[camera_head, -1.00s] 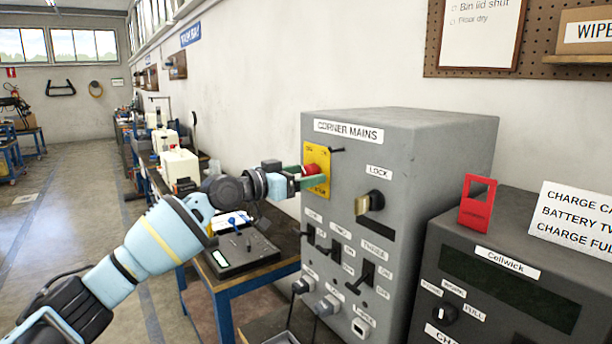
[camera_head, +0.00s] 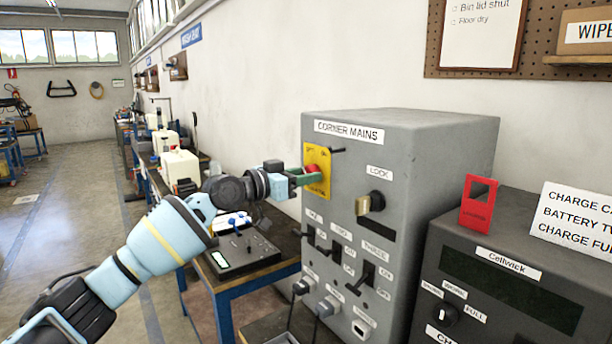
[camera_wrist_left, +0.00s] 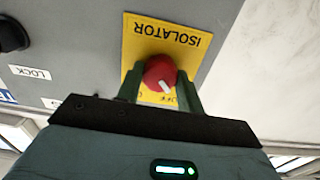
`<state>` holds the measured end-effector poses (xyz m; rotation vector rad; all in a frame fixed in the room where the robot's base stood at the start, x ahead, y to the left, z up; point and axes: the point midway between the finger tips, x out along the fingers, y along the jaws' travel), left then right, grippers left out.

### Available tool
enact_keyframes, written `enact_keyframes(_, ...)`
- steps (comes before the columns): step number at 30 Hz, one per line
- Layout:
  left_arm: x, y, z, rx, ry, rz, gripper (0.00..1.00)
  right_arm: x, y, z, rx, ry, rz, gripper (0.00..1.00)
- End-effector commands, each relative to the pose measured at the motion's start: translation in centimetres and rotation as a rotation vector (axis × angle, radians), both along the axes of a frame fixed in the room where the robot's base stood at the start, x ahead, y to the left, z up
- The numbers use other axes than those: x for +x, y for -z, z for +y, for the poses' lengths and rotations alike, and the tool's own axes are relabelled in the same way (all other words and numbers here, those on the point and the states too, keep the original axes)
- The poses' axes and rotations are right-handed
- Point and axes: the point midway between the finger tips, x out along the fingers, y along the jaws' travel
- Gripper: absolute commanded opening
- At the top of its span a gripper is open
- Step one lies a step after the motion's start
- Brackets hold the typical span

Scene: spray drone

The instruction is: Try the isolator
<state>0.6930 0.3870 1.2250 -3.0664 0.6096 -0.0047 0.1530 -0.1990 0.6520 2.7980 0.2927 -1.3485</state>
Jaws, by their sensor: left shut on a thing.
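The isolator is a red rotary knob (camera_wrist_left: 160,73) with a white pointer mark on a yellow plate (camera_head: 317,157) labelled ISOLATOR, on the front of the grey CORNER MAINS box (camera_head: 440,150). My left gripper (camera_head: 308,175) is at the plate, its green fingers shut on the knob. In the left wrist view the fingers (camera_wrist_left: 160,88) sit on either side of the knob, and the white mark points down and slightly right in the picture, near the partly hidden word OFF. The knob is mostly hidden by the fingers in the head view. My right gripper is not in view.
A dark Cellwick charger (camera_head: 510,285) with a red tag (camera_head: 478,203) stands to the right. A blue bench (camera_head: 225,290) stands behind my arm.

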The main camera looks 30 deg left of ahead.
Motion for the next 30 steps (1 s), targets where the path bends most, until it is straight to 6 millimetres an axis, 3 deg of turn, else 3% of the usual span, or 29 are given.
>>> enact_keyframes(12, 0.1, 0.3, 0.0, 0.159, 0.0, -0.064, 0.15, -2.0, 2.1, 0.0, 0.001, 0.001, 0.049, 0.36)
enact_keyframes(30, 0.0, 0.1, 0.0, 0.445, 0.0, -0.184, 0.15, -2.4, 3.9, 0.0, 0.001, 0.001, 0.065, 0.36)
